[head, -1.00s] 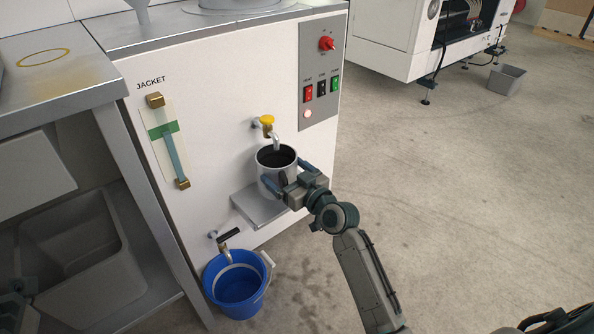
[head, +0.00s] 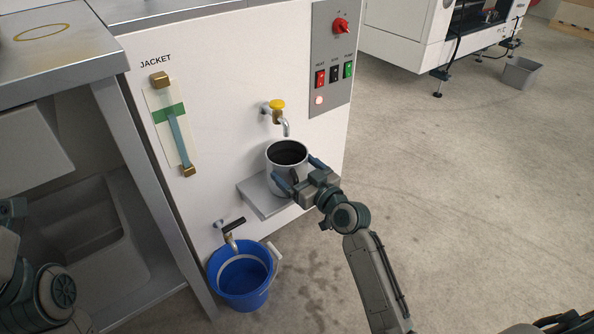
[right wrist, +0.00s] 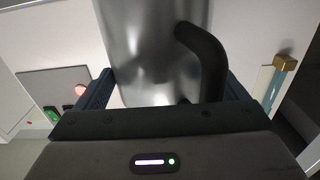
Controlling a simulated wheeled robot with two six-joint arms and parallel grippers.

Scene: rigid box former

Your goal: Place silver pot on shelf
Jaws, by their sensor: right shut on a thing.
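The silver pot (head: 273,180) is an upright metal cylinder with a dark open top, below the yellow-handled tap (head: 278,106) in the head view. My right gripper (head: 303,176) is shut on it, one finger on each side. In the right wrist view the pot (right wrist: 150,60) stands between the fingers (right wrist: 165,95), with its dark handle (right wrist: 208,60) towards the palm. The small grey shelf (head: 258,202) juts from the white machine panel under the pot. I cannot tell whether the pot's base touches it. Of my left arm only links show at lower left.
A blue bucket (head: 240,280) stands on the floor below the shelf, under a black-handled lower tap (head: 230,228). A steel table with a sink (head: 75,245) is at left. A switch panel (head: 332,70) is above right. Open floor lies to the right.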

